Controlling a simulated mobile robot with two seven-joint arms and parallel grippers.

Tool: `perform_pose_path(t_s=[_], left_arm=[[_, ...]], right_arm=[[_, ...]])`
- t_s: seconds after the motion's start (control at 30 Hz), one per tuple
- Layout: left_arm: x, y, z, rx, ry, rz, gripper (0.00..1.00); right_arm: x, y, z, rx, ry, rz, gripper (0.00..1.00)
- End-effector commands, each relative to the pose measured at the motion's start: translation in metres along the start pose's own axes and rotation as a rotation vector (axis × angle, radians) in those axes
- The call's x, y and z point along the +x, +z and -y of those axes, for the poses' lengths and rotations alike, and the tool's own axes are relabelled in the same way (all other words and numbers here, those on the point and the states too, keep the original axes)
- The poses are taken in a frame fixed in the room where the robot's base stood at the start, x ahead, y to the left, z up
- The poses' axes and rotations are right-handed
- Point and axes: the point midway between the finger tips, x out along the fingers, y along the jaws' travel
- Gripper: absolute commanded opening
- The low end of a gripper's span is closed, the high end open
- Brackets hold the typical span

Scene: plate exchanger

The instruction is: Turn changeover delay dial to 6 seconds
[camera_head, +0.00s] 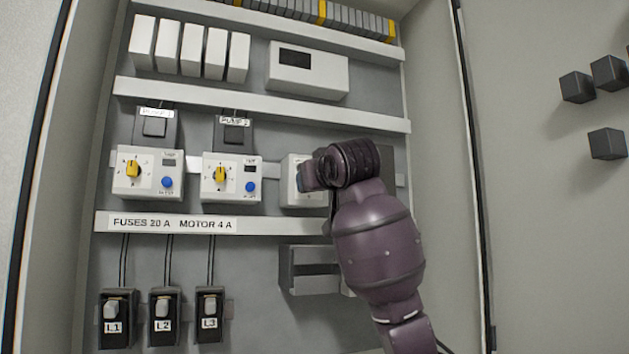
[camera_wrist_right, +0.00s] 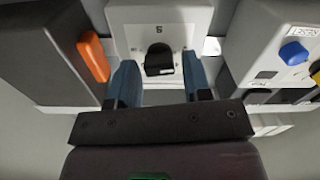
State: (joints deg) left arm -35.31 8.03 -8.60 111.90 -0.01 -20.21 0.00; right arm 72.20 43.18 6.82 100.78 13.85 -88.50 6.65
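The right wrist view shows a white module (camera_wrist_right: 190,22) with a black dial knob (camera_wrist_right: 159,60) on its face. A small dark mark is printed above the knob; the rest of the scale is hidden or too small to read. My right gripper (camera_wrist_right: 160,74) is open. Its two blue fingers stand on either side of the knob, with a visible gap on each side. In the head view the white module (camera_head: 289,182) is partly covered by my right gripper (camera_head: 302,178), and its dial is hidden there. My left gripper is not in view.
Two white relays with yellow dials and blue buttons, one at left (camera_head: 127,185) and one in the middle (camera_head: 213,186), stand left of the module. A dark box with an orange handle (camera_wrist_right: 92,57) is close beside it. White ducts (camera_head: 270,107) run above and below.

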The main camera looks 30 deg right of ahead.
Motion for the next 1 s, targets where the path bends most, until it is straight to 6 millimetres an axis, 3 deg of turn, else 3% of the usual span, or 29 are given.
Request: perform_pose_path(t_s=[0.03, 0.23, 0.67, 1.0], left_arm=[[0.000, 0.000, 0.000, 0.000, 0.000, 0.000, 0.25], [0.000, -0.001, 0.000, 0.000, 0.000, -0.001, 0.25], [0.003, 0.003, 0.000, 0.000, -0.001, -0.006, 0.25], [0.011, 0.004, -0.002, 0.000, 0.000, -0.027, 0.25]], right_arm=[[0.000, 0.000, 0.000, 0.000, 0.000, 0.000, 0.37], [0.000, 0.000, 0.000, 0.000, 0.000, 0.000, 0.06], [-0.001, 0.001, 0.001, 0.096, -0.002, -0.002, 0.06], [-0.001, 0.001, 0.000, 0.378, -0.003, -0.003, 0.06]])
